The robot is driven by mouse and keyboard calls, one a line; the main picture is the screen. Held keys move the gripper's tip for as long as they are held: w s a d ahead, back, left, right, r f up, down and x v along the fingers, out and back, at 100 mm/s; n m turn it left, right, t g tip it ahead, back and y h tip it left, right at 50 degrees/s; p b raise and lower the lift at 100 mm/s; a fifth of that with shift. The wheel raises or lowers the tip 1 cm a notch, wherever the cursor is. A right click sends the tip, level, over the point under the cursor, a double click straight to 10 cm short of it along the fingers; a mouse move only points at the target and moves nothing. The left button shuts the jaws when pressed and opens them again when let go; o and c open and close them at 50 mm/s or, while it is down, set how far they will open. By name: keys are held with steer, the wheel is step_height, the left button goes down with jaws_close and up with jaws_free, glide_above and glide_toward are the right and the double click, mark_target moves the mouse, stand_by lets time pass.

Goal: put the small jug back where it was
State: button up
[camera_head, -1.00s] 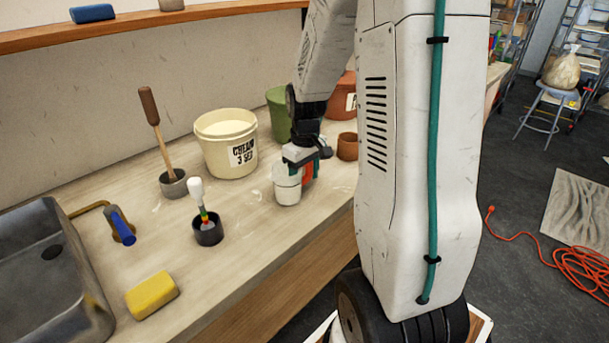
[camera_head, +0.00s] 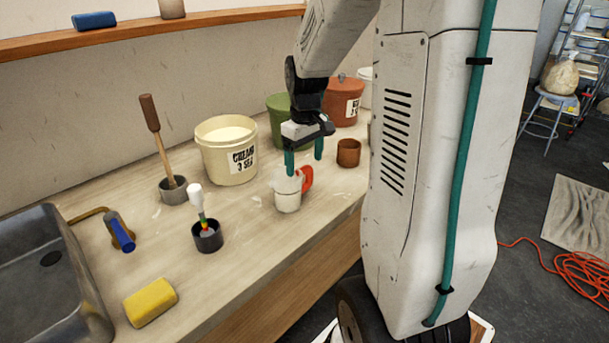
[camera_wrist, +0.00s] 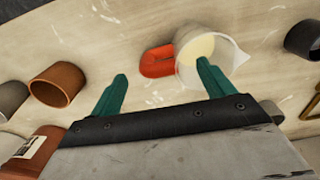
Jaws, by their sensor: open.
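The small jug (camera_head: 287,193) is white with a red handle on its right side. It stands upright on the counter near the front edge. In the wrist view the jug (camera_wrist: 228,58) shows from above, with a pale inside, a spout at the right and the red handle (camera_wrist: 157,61) at the left. My gripper (camera_head: 304,168) is open and empty, its two teal fingers pointing down just above and behind the jug. In the wrist view my gripper's fingers (camera_wrist: 160,85) are spread wide, and the right fingertip overlaps the jug's near rim in the picture. I cannot tell whether they touch.
A brown cup (camera_head: 348,153) stands right of the jug. A cream bucket (camera_head: 228,160), a green bucket (camera_head: 285,125) and a terracotta bucket (camera_head: 343,100) stand behind. A dark pot with a brush (camera_head: 208,237) is to the left. Counter (camera_head: 250,235) left of the jug is clear.

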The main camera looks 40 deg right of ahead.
step_height(320, 180, up, 4)
steer(key=shift+a+r, duration=0.1)
steer(key=shift+r, duration=0.15)
steer(key=s+a+r, duration=0.2)
steer(key=s+a, duration=0.7)
steer(key=a, duration=0.1)
steer(key=s+a+r+t, duration=0.1)
steer(key=s+a+r, duration=0.2)
steer(key=s+a, duration=0.7)
steer(key=shift+s+r, duration=0.15)
steer(key=shift+s, duration=0.05)
